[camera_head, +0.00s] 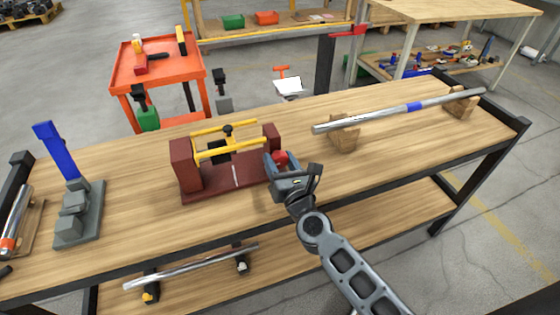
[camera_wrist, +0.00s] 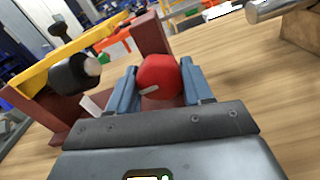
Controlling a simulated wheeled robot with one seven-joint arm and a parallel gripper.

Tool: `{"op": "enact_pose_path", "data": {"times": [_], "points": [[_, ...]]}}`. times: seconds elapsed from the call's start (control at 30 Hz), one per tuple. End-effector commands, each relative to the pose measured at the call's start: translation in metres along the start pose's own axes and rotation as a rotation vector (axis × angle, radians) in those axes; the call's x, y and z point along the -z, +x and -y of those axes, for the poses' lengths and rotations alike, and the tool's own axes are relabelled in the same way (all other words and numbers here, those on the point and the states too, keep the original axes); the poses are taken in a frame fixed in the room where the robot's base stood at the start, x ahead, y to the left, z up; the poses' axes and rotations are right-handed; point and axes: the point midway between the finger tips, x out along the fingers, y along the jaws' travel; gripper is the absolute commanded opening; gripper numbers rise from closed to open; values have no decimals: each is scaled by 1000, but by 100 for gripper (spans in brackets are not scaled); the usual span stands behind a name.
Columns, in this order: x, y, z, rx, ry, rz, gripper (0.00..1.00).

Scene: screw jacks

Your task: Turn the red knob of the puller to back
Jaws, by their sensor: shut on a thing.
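The puller (camera_head: 225,160) stands on the wooden bench, with a dark red base and end blocks, yellow bars and a black knob on top. Its red knob (camera_head: 280,158) is at its right end, partly hidden by my gripper in the head view. In the wrist view the red knob (camera_wrist: 159,76) sits between two blue fingers and has a pale mark on its face. My gripper (camera_head: 276,162) is shut on the red knob; it also shows in the wrist view (camera_wrist: 160,85). The yellow bars (camera_wrist: 75,58) and a black part (camera_wrist: 75,72) lie left of it.
A metal bar (camera_head: 390,110) with a blue band rests on wooden blocks at the right of the bench. A grey stand with a blue lever (camera_head: 75,205) is at the left. Bare bench top (camera_head: 400,160) lies to the right of my gripper.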

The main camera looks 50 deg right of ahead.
Motion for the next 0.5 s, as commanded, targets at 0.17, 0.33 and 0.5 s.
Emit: {"op": "enact_pose_path", "data": {"times": [0.17, 0.33, 0.5], "points": [[0, 0, 0, 0, -87, 0, 20], [-1, 0, 0, 0, -220, 0, 20], [-1, 0, 0, 1, -381, 0, 20]]}}
